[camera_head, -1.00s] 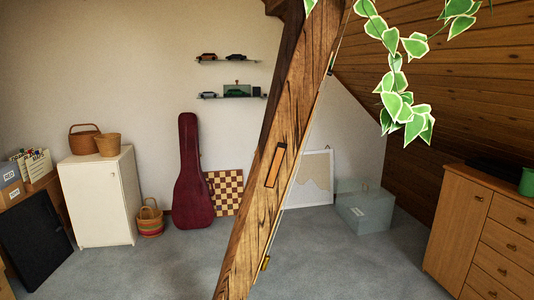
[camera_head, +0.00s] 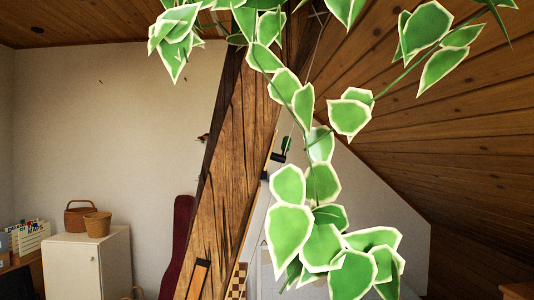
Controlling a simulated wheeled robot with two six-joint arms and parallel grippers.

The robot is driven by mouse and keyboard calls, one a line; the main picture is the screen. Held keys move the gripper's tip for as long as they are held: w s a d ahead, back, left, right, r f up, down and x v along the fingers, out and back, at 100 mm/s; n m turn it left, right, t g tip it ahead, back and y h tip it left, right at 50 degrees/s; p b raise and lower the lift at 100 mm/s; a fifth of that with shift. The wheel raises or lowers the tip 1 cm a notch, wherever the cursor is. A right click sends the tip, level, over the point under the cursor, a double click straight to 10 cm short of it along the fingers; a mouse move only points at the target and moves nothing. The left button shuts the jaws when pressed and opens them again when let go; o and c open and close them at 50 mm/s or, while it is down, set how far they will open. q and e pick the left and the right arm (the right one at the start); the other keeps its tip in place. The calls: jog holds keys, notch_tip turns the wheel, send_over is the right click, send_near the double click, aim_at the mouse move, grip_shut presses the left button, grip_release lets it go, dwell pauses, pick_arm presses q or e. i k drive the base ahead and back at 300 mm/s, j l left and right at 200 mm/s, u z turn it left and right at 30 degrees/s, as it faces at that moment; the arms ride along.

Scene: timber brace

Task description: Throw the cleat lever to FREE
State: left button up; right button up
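The leaning timber brace (camera_head: 232,130) crosses the middle of the head view. A small dark fitting (camera_head: 279,157) sits by its right edge, with a green part above it and a thin cord (camera_head: 313,52) running up from near it. I cannot tell whether this is the cleat lever, and no FREE mark is readable. An orange plate with dark ends (camera_head: 199,278) is on the brace's lower face, cut by the bottom edge. Neither of my grippers is in view.
A trailing variegated plant (camera_head: 322,245) hangs close in front, covering part of the brace and the space to its right. A sloped plank ceiling (camera_head: 440,140) closes the right side. A white cabinet (camera_head: 88,265) with baskets stands at lower left.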

aim_at(281, 159)
jog(key=k+l, duration=0.1)
jog(key=l, duration=0.35)
jog(key=i+l+z, duration=0.1)
jog(key=i+z, duration=0.2)
jog(key=i, duration=0.15)
jog(key=i+z, duration=0.3)
jog(key=i, duration=0.2)
